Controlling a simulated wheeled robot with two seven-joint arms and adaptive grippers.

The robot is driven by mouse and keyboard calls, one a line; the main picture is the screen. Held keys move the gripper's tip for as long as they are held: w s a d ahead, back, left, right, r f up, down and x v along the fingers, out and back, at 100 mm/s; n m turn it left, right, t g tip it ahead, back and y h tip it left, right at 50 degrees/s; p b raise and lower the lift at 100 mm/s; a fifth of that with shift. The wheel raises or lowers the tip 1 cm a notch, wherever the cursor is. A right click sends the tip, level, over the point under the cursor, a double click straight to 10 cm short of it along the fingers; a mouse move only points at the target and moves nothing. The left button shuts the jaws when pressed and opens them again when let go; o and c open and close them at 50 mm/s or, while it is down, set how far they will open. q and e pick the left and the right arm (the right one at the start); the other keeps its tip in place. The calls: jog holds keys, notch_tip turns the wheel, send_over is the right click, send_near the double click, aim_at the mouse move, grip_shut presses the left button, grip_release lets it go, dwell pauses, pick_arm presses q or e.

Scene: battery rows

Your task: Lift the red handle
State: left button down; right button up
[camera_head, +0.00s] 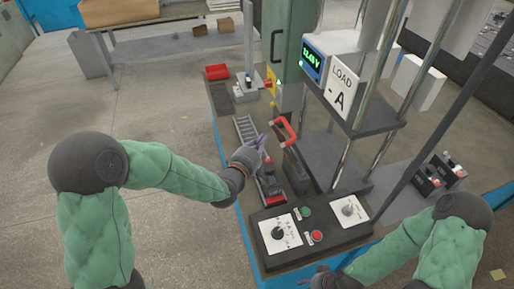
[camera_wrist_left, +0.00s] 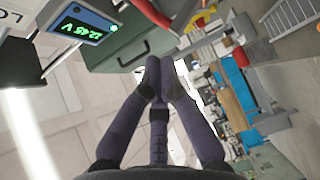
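The red handle (camera_head: 284,131) is a bent red bar on a dark upright lever in the middle of the bench in the head view. A curved red bar (camera_wrist_left: 152,12), likely the same handle, shows at the top edge of the left wrist view. My left gripper (camera_head: 262,142) is just left of the handle, apparently apart from it. In the left wrist view its dark fingers (camera_wrist_left: 160,78) meet at the tips with nothing seen between them. My right gripper (camera_head: 322,278) is low at the bottom edge, partly cut off, and its fingers cannot be made out.
A control panel (camera_head: 312,236) with knobs and buttons lies in front of the handle. A display (camera_head: 313,59) reading about 12.45 V and a LOAD A sign (camera_head: 342,89) stand behind, with metal posts at right. A red tray (camera_head: 217,72) is at the back left.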

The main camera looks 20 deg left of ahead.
pick_arm(q)
jog(key=w+d, duration=0.4)
jog(key=w, duration=0.1)
jog(key=shift+w+f+b, duration=0.3)
jog(key=shift+w+b, duration=0.1)
jog(key=shift+b, duration=0.05)
